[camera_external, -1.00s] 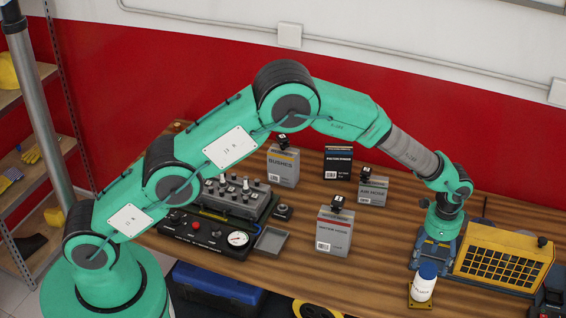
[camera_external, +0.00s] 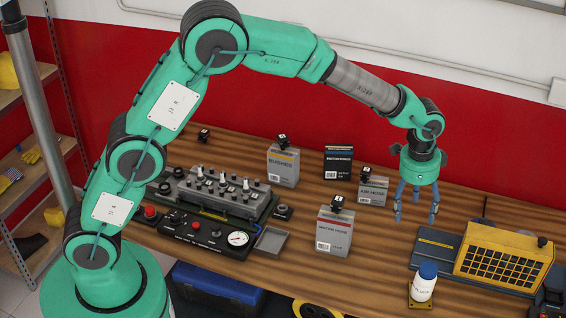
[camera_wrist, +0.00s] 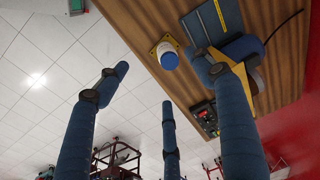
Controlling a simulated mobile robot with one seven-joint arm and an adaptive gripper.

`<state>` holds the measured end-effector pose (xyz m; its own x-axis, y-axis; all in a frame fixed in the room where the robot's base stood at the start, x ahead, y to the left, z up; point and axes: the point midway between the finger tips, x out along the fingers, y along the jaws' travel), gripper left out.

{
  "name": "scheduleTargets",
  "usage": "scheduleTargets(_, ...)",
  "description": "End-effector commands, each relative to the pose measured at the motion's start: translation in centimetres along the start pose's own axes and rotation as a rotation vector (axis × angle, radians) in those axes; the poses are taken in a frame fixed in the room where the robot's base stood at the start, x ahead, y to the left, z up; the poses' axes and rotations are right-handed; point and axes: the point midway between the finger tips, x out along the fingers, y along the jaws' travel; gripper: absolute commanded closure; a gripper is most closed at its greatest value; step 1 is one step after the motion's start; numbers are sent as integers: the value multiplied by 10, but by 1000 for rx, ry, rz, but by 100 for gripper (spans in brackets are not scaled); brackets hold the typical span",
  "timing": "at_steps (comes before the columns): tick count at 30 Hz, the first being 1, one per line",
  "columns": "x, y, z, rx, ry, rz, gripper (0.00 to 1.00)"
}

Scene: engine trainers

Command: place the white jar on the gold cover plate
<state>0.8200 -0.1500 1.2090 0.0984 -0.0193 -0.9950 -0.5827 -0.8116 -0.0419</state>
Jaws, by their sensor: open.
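The white jar (camera_external: 423,284) has a blue lid and a printed label. It stands upright on the gold cover plate (camera_external: 412,304) near the front right of the bench. In the wrist view the jar's blue lid (camera_wrist: 170,60) shows from above, with a corner of the gold plate (camera_wrist: 155,49) beside it. My gripper (camera_external: 416,220) is open and empty, its three blue fingers pointing down. It hangs above and behind the jar, clear of it. The wrist view shows the fingers spread with nothing between them.
A yellow device with a black grille (camera_external: 503,258) stands right of the jar on a dark blue base (camera_external: 432,252). Cartons, including a grey one (camera_external: 334,231), stand mid-bench. A control unit with a gauge (camera_external: 210,232) is at left. Bench between the grey carton and jar is clear.

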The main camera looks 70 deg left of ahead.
Motion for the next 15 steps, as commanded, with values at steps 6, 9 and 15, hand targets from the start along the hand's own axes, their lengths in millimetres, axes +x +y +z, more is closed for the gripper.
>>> scheduleTargets(6, -65, 2, 39, -64, 37, -19, 33)
scheduleTargets(9, -90, 4, 58, -91, 54, -27, 33)
scheduleTargets(15, -137, 11, 99, -149, 86, -42, 33)
